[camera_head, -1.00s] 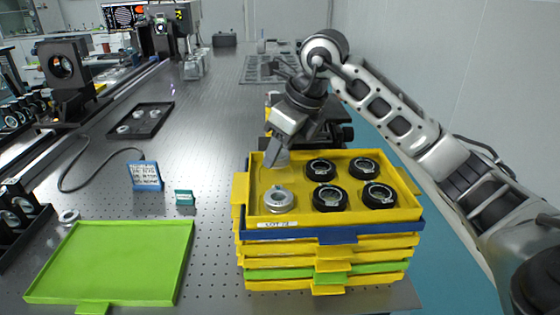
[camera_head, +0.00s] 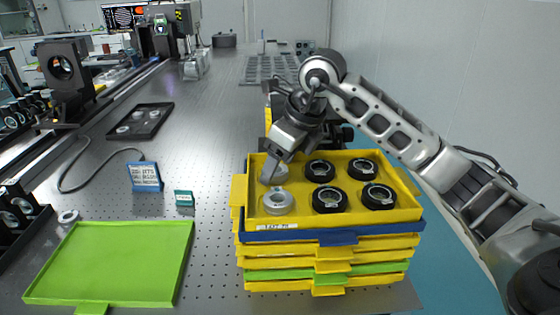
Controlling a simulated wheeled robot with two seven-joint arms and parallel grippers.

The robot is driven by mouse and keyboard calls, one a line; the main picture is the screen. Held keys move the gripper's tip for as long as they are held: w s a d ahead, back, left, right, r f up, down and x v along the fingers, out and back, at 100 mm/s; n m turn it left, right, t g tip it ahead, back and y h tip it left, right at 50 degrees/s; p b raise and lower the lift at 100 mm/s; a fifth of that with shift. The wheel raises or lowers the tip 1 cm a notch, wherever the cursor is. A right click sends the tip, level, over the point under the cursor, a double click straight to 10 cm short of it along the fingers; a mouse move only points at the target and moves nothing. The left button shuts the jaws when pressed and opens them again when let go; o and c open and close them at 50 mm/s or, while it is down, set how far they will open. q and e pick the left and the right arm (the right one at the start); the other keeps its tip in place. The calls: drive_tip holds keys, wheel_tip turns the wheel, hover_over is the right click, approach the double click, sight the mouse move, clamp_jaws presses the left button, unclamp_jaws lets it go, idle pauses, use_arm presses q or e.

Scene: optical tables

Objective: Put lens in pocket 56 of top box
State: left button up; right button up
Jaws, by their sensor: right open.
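The top box (camera_head: 300,220) is a yellow tray on a stack of yellow, blue and green trays at the right. A silver ring-mounted lens (camera_head: 279,174) sits in its back-left place, partly hidden by my right gripper (camera_head: 272,172). The gripper is open, with its fingertips low at this lens. I cannot tell whether they touch it. Another silver lens (camera_head: 278,202) sits in the front-left place. Several black-rimmed lenses (camera_head: 330,199) fill the middle and right places. Pocket numbers are not readable. My left gripper is not in view.
An empty green tray (camera_head: 110,262) lies at the front left. A black tray (camera_head: 140,121) with silver rings lies further back. A blue-framed card (camera_head: 145,177) and small green block (camera_head: 184,198) stand between. Dark equipment stands just behind the stack, a wall at right.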

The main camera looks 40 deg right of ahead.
drive_tip(key=v, duration=1.2)
drive_tip(key=shift+d, duration=0.1)
